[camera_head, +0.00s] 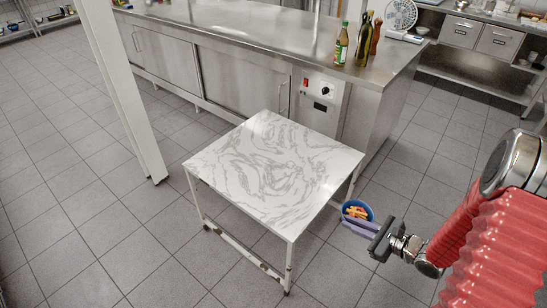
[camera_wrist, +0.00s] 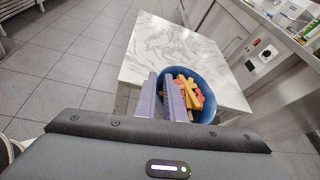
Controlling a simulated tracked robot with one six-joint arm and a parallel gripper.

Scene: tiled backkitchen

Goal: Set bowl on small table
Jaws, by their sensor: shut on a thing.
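A blue bowl (camera_head: 357,211) with yellow and red pieces in it is at the right of the small table in the head view. It also shows in the wrist view (camera_wrist: 210,84), in front of the table's near edge. My gripper (camera_head: 366,228) is shut on the bowl's rim; its two fingers show in the wrist view (camera_wrist: 166,100). The small table (camera_head: 270,165) has a white marbled top and white legs. Its top is bare. The bowl is beside the table's right corner; its exact height against the top is hard to tell.
A steel counter (camera_head: 215,30) with a control panel stands behind the table. A white post (camera_head: 125,90) rises left of the table. Grey tiled floor (camera_head: 80,230) is open at the left and front.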

